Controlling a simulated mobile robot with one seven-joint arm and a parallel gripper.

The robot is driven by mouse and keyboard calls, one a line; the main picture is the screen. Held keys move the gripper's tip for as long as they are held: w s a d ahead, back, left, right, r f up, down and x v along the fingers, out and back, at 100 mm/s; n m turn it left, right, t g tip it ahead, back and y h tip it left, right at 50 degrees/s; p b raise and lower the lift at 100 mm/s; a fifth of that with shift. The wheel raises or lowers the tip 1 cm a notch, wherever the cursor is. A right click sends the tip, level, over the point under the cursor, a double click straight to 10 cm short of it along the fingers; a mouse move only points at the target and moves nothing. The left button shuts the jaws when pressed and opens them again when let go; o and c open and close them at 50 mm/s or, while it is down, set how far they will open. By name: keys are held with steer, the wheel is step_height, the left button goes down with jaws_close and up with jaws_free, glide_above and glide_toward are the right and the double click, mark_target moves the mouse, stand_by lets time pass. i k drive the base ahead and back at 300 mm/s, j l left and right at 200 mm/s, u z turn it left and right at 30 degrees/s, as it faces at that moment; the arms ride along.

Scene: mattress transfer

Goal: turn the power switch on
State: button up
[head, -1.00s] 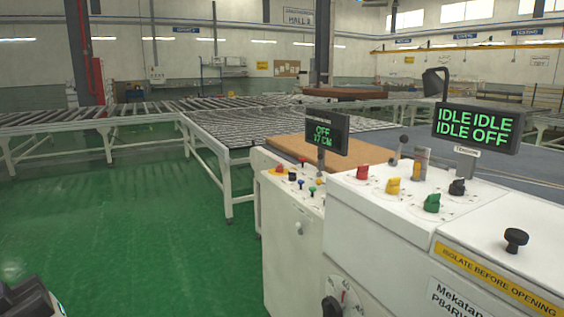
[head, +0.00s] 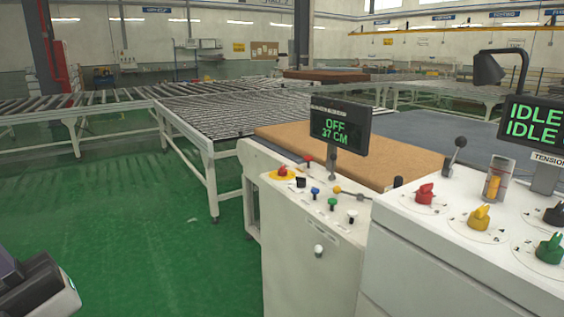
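A white control cabinet (head: 312,240) stands in the middle of the head view. Its display (head: 340,128) reads "OFF" and "37 CM". On its sloped top are a red button on a yellow base (head: 282,172), a small black switch (head: 300,182), and red, blue, green, white and yellow controls. A pale knob (head: 319,250) sits on its front. I cannot read which control is the power switch. My gripper (head: 30,283), dark and cut off by the frame, shows at the lower left, well away from the cabinet. Its fingers are not clear and I see nothing held.
A second white console (head: 440,262) with red, yellow and green knobs stands at the right; its display (head: 534,122) reads "IDLE". A brown board (head: 350,152) lies behind the cabinet. Roller conveyors (head: 215,115) run behind. Green floor at left is clear.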

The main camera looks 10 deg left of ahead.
mark_target(282, 172)
steer(key=i+j+z, duration=0.1)
steer(key=i+j, duration=0.2)
steer(key=j, duration=0.15)
steer(key=i+j+z, duration=0.1)
steer(key=i+j, duration=0.2)
steer(key=j, duration=0.15)
